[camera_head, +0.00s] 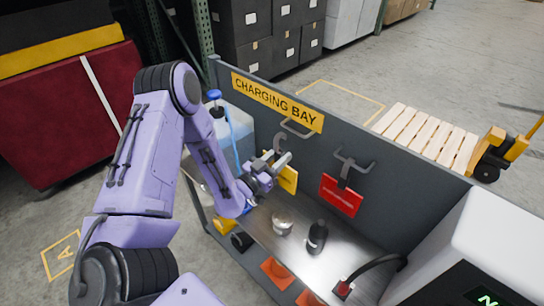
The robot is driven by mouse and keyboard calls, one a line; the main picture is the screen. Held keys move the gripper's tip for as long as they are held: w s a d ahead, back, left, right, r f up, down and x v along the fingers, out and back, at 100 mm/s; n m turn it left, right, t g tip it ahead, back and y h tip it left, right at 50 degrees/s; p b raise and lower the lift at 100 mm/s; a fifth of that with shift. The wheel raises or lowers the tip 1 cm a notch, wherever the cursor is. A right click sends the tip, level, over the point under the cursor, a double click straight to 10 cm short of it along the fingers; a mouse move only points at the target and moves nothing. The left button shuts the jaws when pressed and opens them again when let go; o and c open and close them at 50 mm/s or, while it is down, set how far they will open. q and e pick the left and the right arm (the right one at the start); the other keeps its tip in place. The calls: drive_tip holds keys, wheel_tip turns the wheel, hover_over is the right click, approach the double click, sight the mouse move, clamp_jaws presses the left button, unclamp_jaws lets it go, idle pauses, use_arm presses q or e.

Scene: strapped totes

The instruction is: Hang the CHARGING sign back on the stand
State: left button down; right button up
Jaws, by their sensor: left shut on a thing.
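My left gripper (276,166) is shut on a yellow sign (289,179), close to the dark upright panel of the bay. The gripper covers part of the sign, and I cannot read any words on it. A grey curved hook (281,144) shows just above the gripper; I cannot tell whether it belongs to the sign. A grey bracket (298,128) sticks out of the panel above it, under the yellow CHARGING BAY label (277,101). A red sign (340,195) is below a two-pronged grey holder (352,165) to the right. My right gripper is not in view.
The metal shelf (265,235) below holds a clear jar (282,222) and a dark bottle (317,237). A black cable (375,262) lies at its right, beside a white cabinet (490,250). A blue-topped container (232,130) stands left of the panel.

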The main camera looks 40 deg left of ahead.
use_arm(q)
drive_tip(key=shift+w+d+f+b, duration=0.1)
drive_tip(key=shift+w+f+b, duration=0.4)
drive_tip(key=shift+w, duration=0.9)
drive_tip(key=shift+w+d+f+b, duration=0.1)
drive_tip(key=shift+w+f+b, duration=0.45)
drive_tip(key=shift+w, duration=0.9)
drive_tip(key=shift+w+d+f+b, duration=0.1)
drive_tip(key=shift+w+f+b, duration=0.4)
drive_tip(key=shift+w, duration=0.9)
drive_tip(key=shift+r, duration=0.1)
